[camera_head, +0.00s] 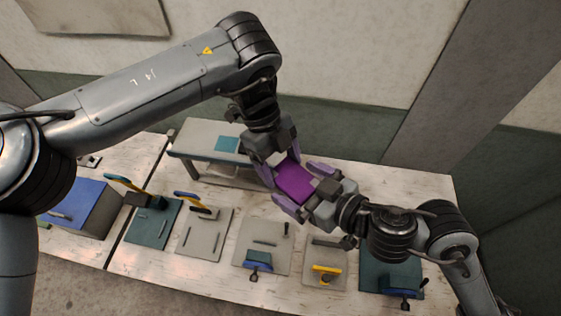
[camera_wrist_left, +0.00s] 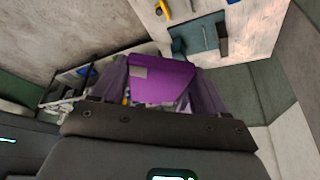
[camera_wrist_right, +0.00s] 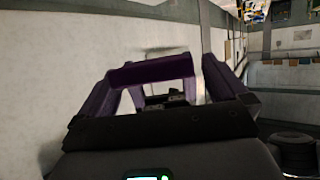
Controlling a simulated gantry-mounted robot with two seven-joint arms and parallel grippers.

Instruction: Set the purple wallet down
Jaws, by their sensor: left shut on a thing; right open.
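The purple wallet (camera_head: 295,184) is held up above the workbench, between my two grippers. My left gripper (camera_head: 281,168) is shut on the wallet from the upper left; in the left wrist view the wallet (camera_wrist_left: 160,82) fills the space between its purple fingers. My right gripper (camera_head: 306,189) is open from the lower right, its fingers on either side of the wallet. In the right wrist view a dark purple band (camera_wrist_right: 150,71) spans between its fingers, probably the wallet edge-on. Whether the right fingers touch it, I cannot tell.
The pale workbench (camera_head: 168,262) carries a raised grey shelf (camera_head: 194,138) with a teal square (camera_head: 227,144) at the back. Several plates with handled clamps line the front, including a blue-handled one (camera_head: 258,260). A blue-topped box (camera_head: 78,203) stands at left.

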